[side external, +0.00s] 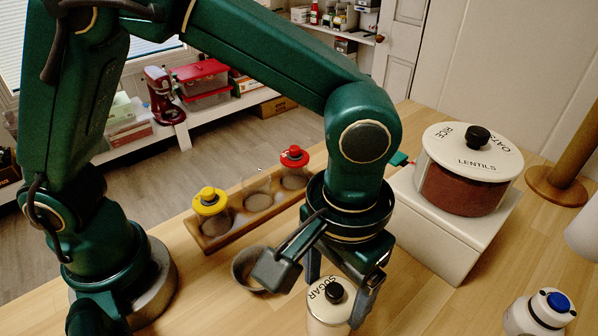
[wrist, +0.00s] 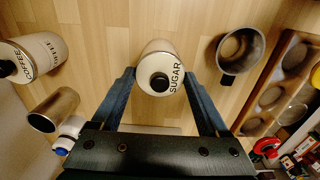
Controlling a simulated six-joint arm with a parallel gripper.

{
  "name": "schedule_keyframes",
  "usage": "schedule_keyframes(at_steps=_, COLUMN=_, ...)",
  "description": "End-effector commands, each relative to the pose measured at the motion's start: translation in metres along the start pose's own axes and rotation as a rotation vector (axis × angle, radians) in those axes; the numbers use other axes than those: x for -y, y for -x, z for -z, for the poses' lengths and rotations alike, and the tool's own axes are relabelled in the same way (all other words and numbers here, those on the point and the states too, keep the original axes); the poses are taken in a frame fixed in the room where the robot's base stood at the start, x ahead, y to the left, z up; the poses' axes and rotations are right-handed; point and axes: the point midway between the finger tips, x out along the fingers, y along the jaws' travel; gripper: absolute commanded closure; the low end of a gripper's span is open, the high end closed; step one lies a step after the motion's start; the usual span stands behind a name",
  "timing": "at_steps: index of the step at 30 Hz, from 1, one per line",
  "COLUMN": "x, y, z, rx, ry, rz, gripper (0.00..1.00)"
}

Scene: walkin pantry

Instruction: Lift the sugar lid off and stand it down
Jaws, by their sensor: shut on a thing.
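The cream sugar canister (side external: 326,326) stands on the wooden counter under my gripper. Its cream lid (side external: 319,291) carries black SUGAR lettering and a black knob. In the wrist view the lid (wrist: 173,88) lies between my fingers, and the canister body shows behind it. My gripper (side external: 338,285) points down, and its fingers are shut on the lid's sides; it also shows in the wrist view (wrist: 159,72). The lid appears to sit on the canister; I cannot see any gap beneath it.
A grey metal cup (side external: 246,272) and a wooden rack (side external: 213,240) of jars stand left. A large lidded jar (side external: 465,190) on a white box (side external: 425,235) and a blue-capped container (side external: 535,315) stand right. The wrist view shows a coffee canister (wrist: 42,52) and metal tumbler (wrist: 58,106).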

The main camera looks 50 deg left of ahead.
Motion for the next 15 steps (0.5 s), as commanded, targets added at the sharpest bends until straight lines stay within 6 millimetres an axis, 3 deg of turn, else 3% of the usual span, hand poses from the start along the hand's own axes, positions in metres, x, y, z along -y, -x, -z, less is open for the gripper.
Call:
schedule_keyframes(at_steps=8, x=-0.001, y=0.038, z=0.001, rx=-0.006, ry=0.000, rz=-0.005, gripper=0.76)
schedule_keyframes(at_steps=15, x=0.052, y=0.070, z=0.019, rx=-0.004, ry=0.011, rz=-0.002, gripper=0.76)
